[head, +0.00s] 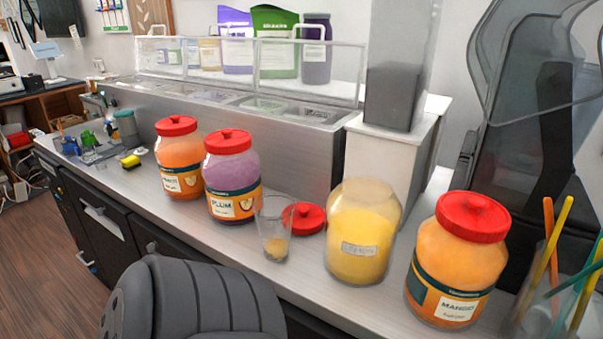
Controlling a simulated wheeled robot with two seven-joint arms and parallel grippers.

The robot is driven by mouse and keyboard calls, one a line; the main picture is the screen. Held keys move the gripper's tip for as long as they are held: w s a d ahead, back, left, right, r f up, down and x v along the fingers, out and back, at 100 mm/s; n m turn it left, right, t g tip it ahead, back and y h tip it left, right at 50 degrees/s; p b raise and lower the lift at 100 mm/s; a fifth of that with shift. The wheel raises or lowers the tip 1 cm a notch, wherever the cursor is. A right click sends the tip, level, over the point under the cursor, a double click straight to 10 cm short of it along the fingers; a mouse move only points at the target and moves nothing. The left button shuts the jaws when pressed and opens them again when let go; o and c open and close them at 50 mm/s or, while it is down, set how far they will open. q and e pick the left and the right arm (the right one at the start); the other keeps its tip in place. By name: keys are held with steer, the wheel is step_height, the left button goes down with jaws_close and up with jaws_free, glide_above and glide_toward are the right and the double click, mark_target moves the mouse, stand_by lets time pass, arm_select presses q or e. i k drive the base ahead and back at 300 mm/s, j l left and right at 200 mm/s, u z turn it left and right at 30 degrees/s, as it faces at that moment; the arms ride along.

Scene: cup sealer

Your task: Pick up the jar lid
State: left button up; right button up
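The red jar lid (307,219) lies on the counter, knob side up, between the plum jar and an open yellow jar (365,225). The yellow jar has no lid on it, and its label is too blurred to read. A clear cup (272,215) with a little yellow stuff at its bottom stands in front of the lid's left edge and partly overlaps it in the picture. Neither of my grippers shows in the head view.
The peach jar (180,165), plum jar (231,180) and mango jar (455,270) have red lids on. A glass with coloured straws (548,285) stands at the right. A steel topping station (240,135) backs the counter. A dark ribbed seat (195,300) is in front.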

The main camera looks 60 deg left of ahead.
mark_target(309, 219)
steer(key=j+u, duration=0.15)
steer(key=u, duration=1.35)
